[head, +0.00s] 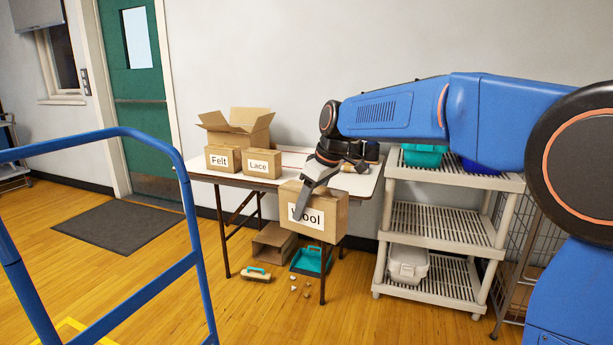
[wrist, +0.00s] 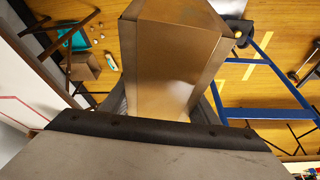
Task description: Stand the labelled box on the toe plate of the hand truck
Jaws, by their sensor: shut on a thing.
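My gripper (head: 312,192) is shut on a brown cardboard box labelled "Wool" (head: 333,222). It holds the box in the air at the front edge of the folding table, with one finger partly covering the label. In the wrist view the box (wrist: 170,70) fills the middle, between the fingers. A blue tubular frame, which looks like the hand truck (head: 110,135), stands at the left of the head view, apart from the box. Its blue bars show at the right of the wrist view (wrist: 262,112). I cannot make out its toe plate.
The table (head: 200,172) holds boxes labelled "Felt" (head: 223,159) and "Lace" (head: 261,164) and an open carton (head: 250,128). Under it are a brush (head: 257,274), a teal dustpan (head: 311,261) and scraps. A shelf rack (head: 430,220) stands right. Floor between frame and table is mostly clear.

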